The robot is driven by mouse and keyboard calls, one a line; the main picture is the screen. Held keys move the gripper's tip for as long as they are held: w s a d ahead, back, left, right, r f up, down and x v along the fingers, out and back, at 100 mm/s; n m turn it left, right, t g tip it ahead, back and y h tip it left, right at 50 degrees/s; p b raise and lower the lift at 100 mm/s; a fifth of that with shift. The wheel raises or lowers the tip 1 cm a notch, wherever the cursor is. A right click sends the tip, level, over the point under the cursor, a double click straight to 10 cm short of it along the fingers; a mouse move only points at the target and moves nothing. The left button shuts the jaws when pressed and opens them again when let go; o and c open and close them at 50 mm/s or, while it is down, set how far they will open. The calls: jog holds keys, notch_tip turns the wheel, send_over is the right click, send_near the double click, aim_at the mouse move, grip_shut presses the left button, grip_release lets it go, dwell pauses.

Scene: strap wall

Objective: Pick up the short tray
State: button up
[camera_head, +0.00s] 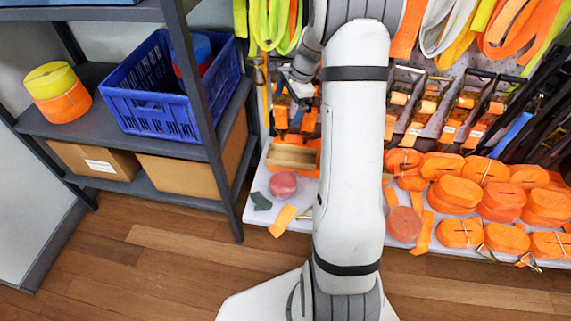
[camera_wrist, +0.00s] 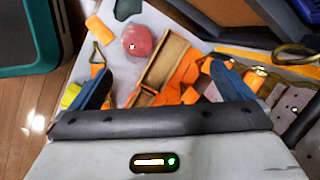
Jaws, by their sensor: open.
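The short tray (camera_head: 292,157) is a small, shallow wooden box on the white shelf board, left of my arm in the head view. In the wrist view the tray (camera_wrist: 165,62) lies tilted across the picture, between and beyond my two dark fingertips. My gripper (camera_wrist: 160,70) is open, with one finger on each side of the picture and nothing held between them. Orange pieces partly cover the tray's lower end and right side in the wrist view.
A reddish round lump (camera_head: 284,185) sits just in front of the tray, with a dark green piece (camera_head: 261,201) and an orange strap (camera_head: 283,220) nearby. Orange strap rolls (camera_head: 455,194) fill the board at right. A grey rack with a blue crate (camera_head: 165,90) stands left.

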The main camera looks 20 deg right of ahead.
aim_at(293, 160)
jog(key=w+d+f+m+b, duration=0.1)
jog(key=d+f+m+b, duration=0.1)
jog(key=f, duration=0.7)
jog(key=w+d+f+m+b, duration=0.2)
jog(key=d+f+b, duration=0.1)
jog(key=f, duration=0.7)
jog(key=w+d+f+m+y+b, duration=0.1)
jog(key=f+b, duration=0.4)
jog(key=f, duration=0.5)
jog(key=shift+w+d+m, duration=0.3)
jog(key=shift+d+m, duration=0.25)
jog(key=shift+d, duration=0.05)
jog(key=shift+w+d+m, duration=0.3)
jog(key=shift+d+m, duration=0.25)
jog(key=b+x, duration=0.3)
jog(key=x, duration=0.2)
jog(key=shift+w+a+f, duration=0.1)
jog(key=shift+w, duration=0.05)
jog(key=c, duration=1)
